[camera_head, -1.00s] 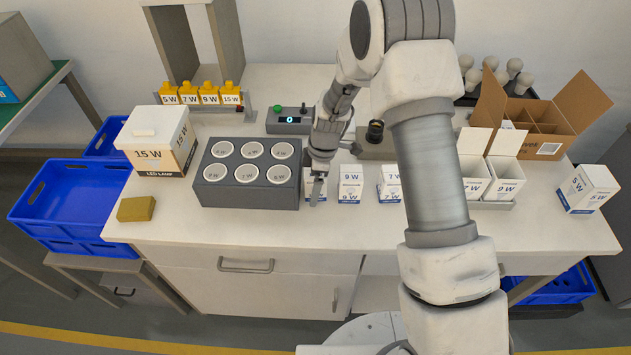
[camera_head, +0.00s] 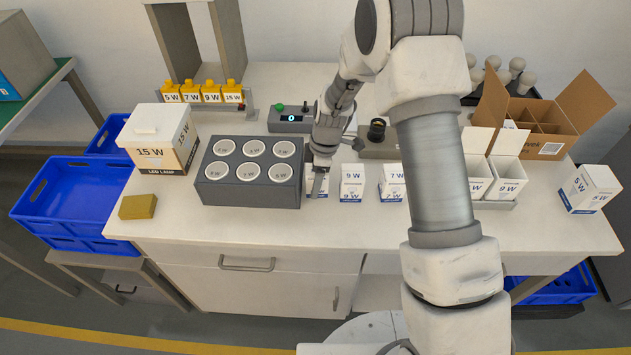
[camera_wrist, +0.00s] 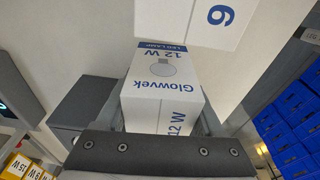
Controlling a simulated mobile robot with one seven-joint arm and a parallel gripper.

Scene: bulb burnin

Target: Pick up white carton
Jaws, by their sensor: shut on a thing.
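The white carton, marked Glowvek, LED LAMP and 12 W in blue, fills the middle of the wrist view (camera_wrist: 165,72). My gripper (camera_head: 319,190) is shut on it, with a finger on either side.
A 7 W carton (camera_head: 391,183) stands farther right, partly behind my arm. Open white cartons (camera_head: 507,180), a brown divided box (camera_head: 540,125) and a tilted 5 W carton (camera_head: 590,189) are at right. The bench front is clear.

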